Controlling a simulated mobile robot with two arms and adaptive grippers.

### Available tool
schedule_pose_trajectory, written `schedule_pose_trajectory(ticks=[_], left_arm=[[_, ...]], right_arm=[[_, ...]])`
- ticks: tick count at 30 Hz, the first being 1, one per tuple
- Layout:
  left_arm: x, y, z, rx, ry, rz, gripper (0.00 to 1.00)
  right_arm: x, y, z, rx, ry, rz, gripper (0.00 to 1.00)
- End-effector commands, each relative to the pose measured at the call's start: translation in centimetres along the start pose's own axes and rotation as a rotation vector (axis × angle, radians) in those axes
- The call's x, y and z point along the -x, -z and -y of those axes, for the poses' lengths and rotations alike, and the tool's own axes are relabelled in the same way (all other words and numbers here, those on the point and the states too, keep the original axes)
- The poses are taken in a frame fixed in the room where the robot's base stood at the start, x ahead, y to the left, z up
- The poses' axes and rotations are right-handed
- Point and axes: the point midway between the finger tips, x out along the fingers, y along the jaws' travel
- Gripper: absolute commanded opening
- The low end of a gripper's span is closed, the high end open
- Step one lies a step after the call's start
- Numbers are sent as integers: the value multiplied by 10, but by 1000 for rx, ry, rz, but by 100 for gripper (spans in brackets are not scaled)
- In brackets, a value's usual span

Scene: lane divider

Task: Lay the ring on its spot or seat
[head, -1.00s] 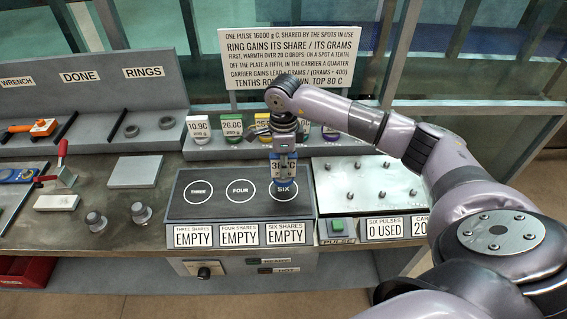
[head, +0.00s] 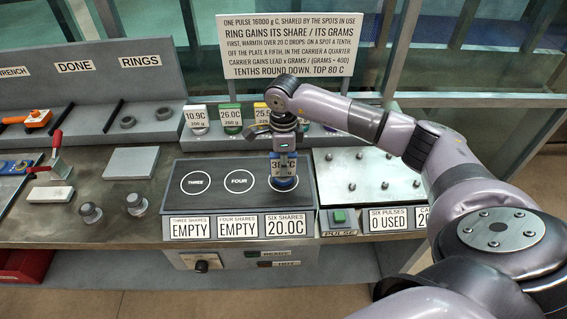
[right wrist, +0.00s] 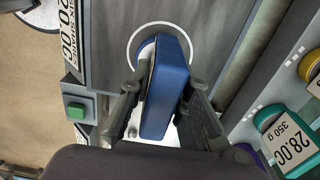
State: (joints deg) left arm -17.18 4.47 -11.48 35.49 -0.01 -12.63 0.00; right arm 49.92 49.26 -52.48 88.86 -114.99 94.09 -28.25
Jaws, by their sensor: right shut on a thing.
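My right gripper (head: 285,150) is shut on a blue ring piece (head: 284,182) with a white label whose number is partly hidden. The piece stands upright at the SIX circle of the dark plate (head: 240,203). In the right wrist view the gripper (right wrist: 163,108) has a finger on each side of the blue piece (right wrist: 168,85); it overlaps the white circle. The six-shares display (head: 286,227) reads 20.0C. The THREE (head: 197,183) and FOUR (head: 239,181) circles are bare, and their displays read EMPTY. My left gripper is not in view.
Labelled coloured pieces, including a green one (head: 231,120), stand on the shelf behind the plate. A pale studded plate (head: 370,178) lies to the right. A green pulse button (head: 340,217) is at the front. Two knobs (head: 136,204) stand left.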

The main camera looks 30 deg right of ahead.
Motion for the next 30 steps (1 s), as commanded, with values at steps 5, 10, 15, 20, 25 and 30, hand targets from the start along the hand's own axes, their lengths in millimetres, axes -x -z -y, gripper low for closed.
schedule_pose_trajectory(ticks=[5,10,15,20,25,30], left_arm=[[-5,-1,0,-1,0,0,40],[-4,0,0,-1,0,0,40],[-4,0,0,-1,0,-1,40],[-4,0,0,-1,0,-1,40],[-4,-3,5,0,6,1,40],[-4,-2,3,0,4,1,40]], right_arm=[[-5,0,0,-1,1,1,0],[-4,0,0,-1,1,1,29],[-4,0,0,0,0,0,40],[-4,0,0,0,0,0,41],[-4,0,0,0,0,-1,41],[14,0,1,0,3,2,41]])
